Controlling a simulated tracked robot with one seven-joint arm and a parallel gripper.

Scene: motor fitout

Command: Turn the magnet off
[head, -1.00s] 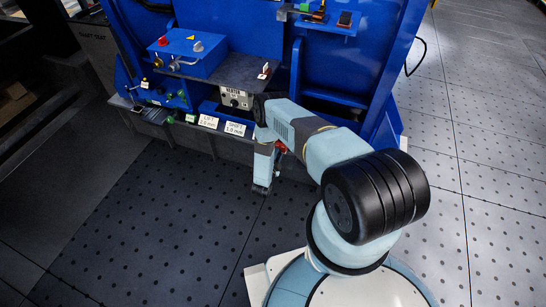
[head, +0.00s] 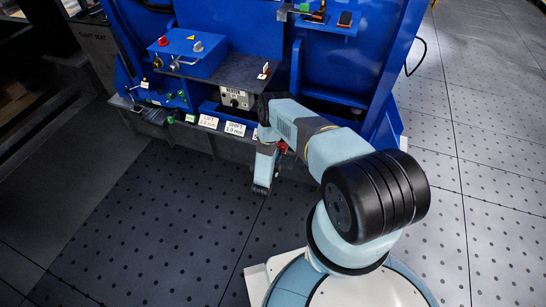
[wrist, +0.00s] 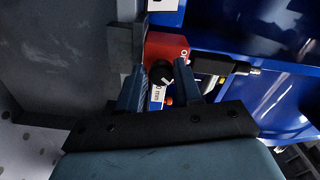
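In the wrist view a red block (wrist: 166,46), which looks like the magnet, sits against the dark grey part, with white lettering at its right edge. A black knob (wrist: 162,72) with a white mark is on its near side. My gripper (wrist: 158,84) has its two fingers apart, one on each side of the knob. I cannot tell whether either finger touches it. In the head view only a small red bit (head: 282,147) shows beside my wrist; my arm hides the rest, and the fingertips are not clear there.
A blue frame (head: 240,30) carries a control box (head: 190,55) with a red button and a grey dial box (head: 236,98). White label cards (head: 208,121) stand along its front edge. In the wrist view a black cylindrical part (wrist: 215,64) lies right of the red block. The floor in front is clear.

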